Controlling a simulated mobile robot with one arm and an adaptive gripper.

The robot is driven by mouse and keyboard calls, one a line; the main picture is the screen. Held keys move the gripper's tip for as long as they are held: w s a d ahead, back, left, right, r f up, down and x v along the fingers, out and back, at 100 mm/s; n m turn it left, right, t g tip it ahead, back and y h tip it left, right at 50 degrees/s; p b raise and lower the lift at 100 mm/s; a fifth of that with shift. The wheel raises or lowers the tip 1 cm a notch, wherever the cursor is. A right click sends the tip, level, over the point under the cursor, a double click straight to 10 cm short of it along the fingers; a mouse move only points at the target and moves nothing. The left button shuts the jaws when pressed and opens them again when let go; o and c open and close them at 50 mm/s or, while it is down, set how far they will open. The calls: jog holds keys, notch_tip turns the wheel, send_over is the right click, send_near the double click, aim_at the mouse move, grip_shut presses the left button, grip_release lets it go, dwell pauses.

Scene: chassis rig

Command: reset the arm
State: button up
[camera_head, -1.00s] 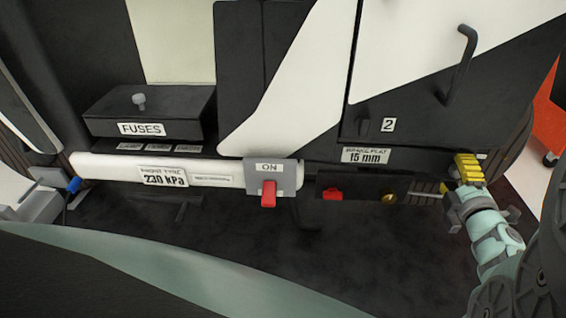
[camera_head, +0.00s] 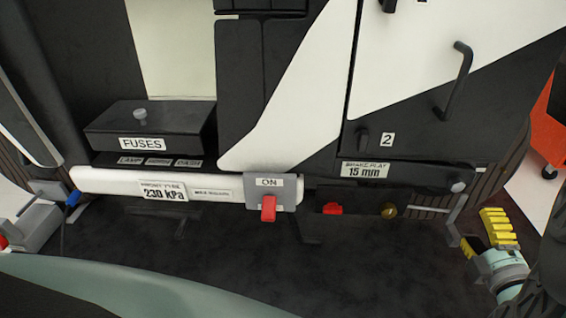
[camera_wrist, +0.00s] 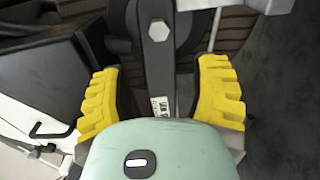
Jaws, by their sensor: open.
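My gripper (camera_head: 484,232) is at the lower right of the head view, beside the chassis rig's right end, with its yellow ribbed pads apart. In the wrist view my gripper (camera_wrist: 160,95) is open, with one yellow pad on each side and nothing gripped. Between and beyond the pads is a dark bar with a hex bolt (camera_wrist: 158,30) and a small white label (camera_wrist: 160,106), partly hidden by my pale green wrist housing. I cannot tell how far the bar is from the pads.
The rig carries a FUSES box (camera_head: 150,125), a red switch (camera_head: 268,208) on a grey plate marked ON, a red knob (camera_head: 332,208), a brass knob (camera_head: 389,211) and a door handle (camera_head: 458,80). An orange cart (camera_head: 548,125) stands at right.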

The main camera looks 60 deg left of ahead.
jog(key=shift+s+d, duration=0.25)
jog(key=shift+d, duration=0.05)
jog(key=shift+r, duration=0.1)
